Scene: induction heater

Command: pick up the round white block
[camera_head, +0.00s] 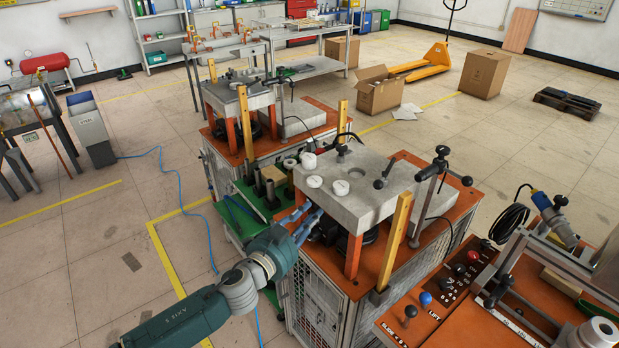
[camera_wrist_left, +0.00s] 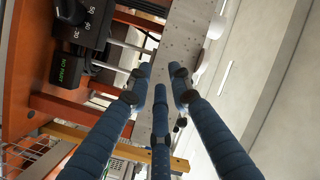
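A round white block (camera_head: 308,160) sits at the left back edge of the grey top plate (camera_head: 372,205) of the nearer press. Two flat, round, pale pieces (camera_head: 314,181) (camera_head: 341,187) lie on the plate near it, so I cannot be sure which the task means. My left gripper (camera_head: 303,219) is beside the press, low at the plate's left front edge and apart from these pieces. In the left wrist view its three blue fingers (camera_wrist_left: 160,80) are spread with nothing between them. A white rounded thing (camera_wrist_left: 216,27) shows beyond them there. My right gripper is not seen.
Yellow posts (camera_head: 396,240) and clamp handles (camera_head: 440,165) rise around the press. A green stand (camera_head: 262,205) with small cylinders is left of it. A control panel with knobs (camera_head: 425,299) is at the lower right. The floor at left is open, crossed by a blue hose (camera_head: 180,185).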

